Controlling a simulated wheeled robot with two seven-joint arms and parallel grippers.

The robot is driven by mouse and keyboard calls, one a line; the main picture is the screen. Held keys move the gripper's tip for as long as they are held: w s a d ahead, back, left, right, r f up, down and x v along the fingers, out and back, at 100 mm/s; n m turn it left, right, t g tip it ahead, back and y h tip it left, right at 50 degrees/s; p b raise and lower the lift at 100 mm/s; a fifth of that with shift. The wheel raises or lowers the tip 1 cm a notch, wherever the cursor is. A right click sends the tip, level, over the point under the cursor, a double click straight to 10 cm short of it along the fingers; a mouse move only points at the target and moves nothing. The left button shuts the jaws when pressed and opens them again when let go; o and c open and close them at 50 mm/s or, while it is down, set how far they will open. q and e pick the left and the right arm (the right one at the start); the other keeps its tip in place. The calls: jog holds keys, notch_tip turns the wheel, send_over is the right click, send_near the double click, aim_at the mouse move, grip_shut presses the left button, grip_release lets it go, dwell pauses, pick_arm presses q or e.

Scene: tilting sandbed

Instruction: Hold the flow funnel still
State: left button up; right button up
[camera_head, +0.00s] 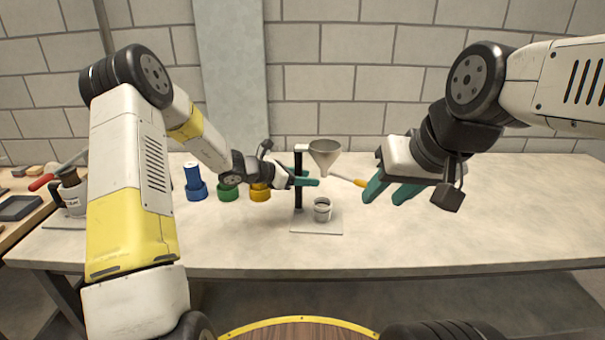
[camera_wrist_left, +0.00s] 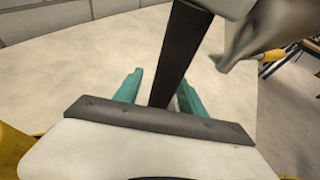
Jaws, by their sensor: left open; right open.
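The grey metal flow funnel (camera_head: 325,150) sits in a stand with a black post (camera_head: 298,188) and a pale base plate (camera_head: 316,228). In the left wrist view the funnel (camera_wrist_left: 245,38) is blurred at the upper right. My left gripper (camera_head: 304,178) is open at the post. In the left wrist view the post (camera_wrist_left: 172,60) runs between its two teal fingers (camera_wrist_left: 160,92); I cannot tell whether they touch it. My right gripper (camera_head: 388,190) is open and empty, right of the funnel and apart from it. A small metal cup (camera_head: 322,209) stands on the base plate below the funnel.
An orange-handled tool (camera_head: 349,180) shows between the funnel and my right gripper. Blue (camera_head: 194,184), green (camera_head: 227,193) and yellow (camera_head: 260,194) containers stand left of the stand. A mug (camera_head: 73,193) is at far left. The grey table (camera_head: 500,220) is clear at right.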

pick_arm(q)
jog(key=shift+c, duration=0.2)
grip_shut()
dwell(1.1)
pick_arm(e)
jog(key=shift+w, duration=0.2)
jog(key=c, duration=0.7)
jog(key=shift+w+d+n, duration=0.1)
jog(key=shift+w+n, duration=0.25)
jog(key=shift+n, duration=0.15)
grip_shut()
jog(key=w+a+r+n+h, duration=0.1)
jog(key=w+a+n+h, duration=0.2)
jog(key=w, duration=1.2)
jog(key=n+h, duration=0.3)
jog(key=n, duration=0.3)
jog(key=shift+r+g, duration=0.15)
jog(key=shift+g, duration=0.15)
